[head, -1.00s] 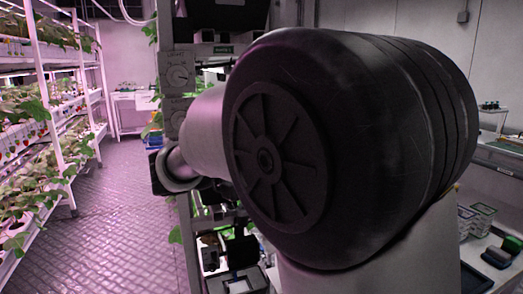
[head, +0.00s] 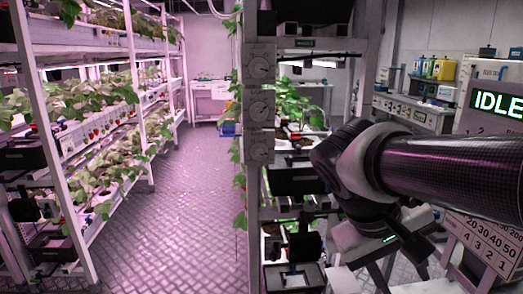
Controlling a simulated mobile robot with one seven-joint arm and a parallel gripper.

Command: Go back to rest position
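My arm (head: 440,170) enters the head view from the right edge. Its dark, finely patterned link runs left to a black and grey joint (head: 345,165) in front of the middle rack. Below that joint, grey and dark parts extend down and to the right. I cannot make out any gripper fingers among them, and no held object shows.
A rack with red berries and leafy plants (head: 105,110) lines the left. A tiled aisle (head: 180,190) between it and the middle rack post (head: 250,150) is clear. A panel reading IDLE (head: 497,105) stands at the right. A shelf with coloured containers (head: 432,70) is behind.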

